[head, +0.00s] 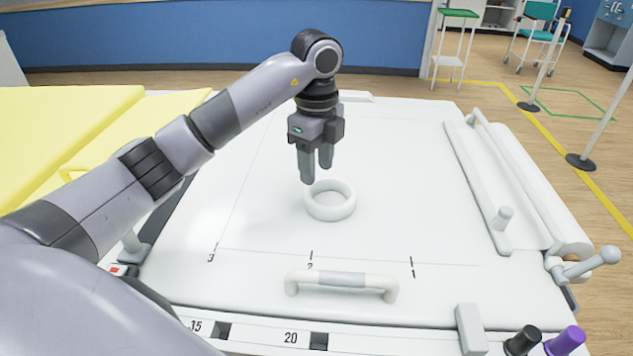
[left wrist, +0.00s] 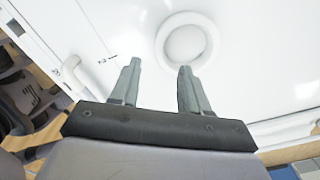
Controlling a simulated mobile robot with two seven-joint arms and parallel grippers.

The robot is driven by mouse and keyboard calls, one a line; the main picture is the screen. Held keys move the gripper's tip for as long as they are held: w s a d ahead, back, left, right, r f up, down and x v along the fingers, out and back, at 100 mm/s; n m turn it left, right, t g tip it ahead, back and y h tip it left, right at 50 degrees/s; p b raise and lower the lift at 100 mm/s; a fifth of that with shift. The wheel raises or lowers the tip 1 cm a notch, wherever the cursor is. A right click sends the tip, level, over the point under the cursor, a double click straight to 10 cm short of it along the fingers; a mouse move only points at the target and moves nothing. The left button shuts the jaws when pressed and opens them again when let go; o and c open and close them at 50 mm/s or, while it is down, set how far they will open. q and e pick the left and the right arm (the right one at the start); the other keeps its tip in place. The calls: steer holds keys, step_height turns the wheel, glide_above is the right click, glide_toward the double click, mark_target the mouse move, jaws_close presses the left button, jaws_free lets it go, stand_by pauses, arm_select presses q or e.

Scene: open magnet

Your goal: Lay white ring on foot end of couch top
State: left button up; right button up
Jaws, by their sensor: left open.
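The white ring (head: 330,213) lies flat on the white couch top (head: 400,160), just behind the printed marks 1, 2 and 3 in the head view. It also shows in the left wrist view (left wrist: 210,42), beyond my fingertips. My left gripper (head: 317,172) points down just above and behind the ring's far rim. Its two fingers are apart with nothing between them, as the left wrist view (left wrist: 157,66) also shows. In the head view one fingertip overlaps the ring's rim; contact cannot be told. My right gripper is not in view.
A white handle (head: 342,281) stands at the couch's near edge. A side rail (head: 520,180) with a lever runs along the right side. Black and purple knobs (head: 565,340) stand at the near right. Yellow pads (head: 60,120) lie left. The couch top around the ring is clear.

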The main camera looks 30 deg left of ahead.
arm_select(q)
steer(key=shift+r, duration=1.4)
